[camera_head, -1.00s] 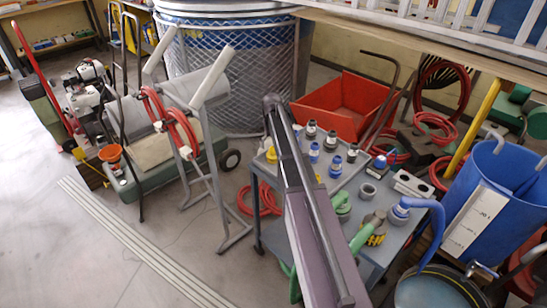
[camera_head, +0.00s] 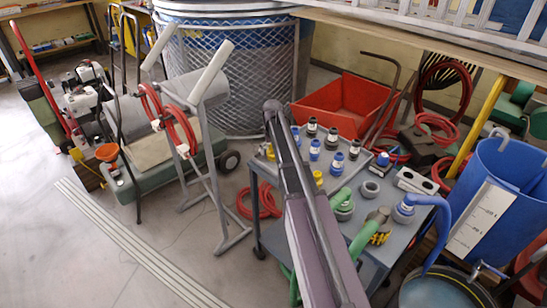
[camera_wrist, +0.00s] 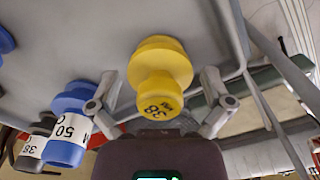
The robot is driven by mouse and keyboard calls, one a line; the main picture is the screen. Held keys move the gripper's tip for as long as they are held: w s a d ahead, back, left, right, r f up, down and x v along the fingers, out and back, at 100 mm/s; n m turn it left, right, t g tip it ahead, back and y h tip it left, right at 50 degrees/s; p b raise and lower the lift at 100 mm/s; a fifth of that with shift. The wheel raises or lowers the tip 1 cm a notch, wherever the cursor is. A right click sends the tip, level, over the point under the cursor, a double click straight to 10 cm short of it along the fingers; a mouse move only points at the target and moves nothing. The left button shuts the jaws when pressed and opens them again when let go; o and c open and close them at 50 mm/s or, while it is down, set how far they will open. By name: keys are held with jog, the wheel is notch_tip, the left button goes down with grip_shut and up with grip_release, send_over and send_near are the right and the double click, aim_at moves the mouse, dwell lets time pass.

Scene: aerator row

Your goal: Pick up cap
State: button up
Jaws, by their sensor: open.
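A yellow cap (camera_wrist: 160,68) marked 38 stands on the grey top of a cart, in the middle of the wrist view. My gripper (camera_wrist: 160,106) is open, with one finger on each side of the cap's lower, marked end. I see no clear contact. In the head view, yellow parts show beside my arm, one to its right (camera_head: 318,178); I cannot tell which is this cap. My gripper is hidden there behind my arm.
Blue fittings (camera_wrist: 70,125), one marked 50, and a grey one (camera_wrist: 32,150) stand left of the yellow cap. The cart top (camera_head: 335,185) also holds green and blue hose ends. A blue bin (camera_head: 500,195) stands right, a red tub (camera_head: 345,103) behind.

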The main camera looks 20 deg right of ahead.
jog(key=shift+f, duration=0.45)
dwell(0.3)
jog(key=c, duration=1)
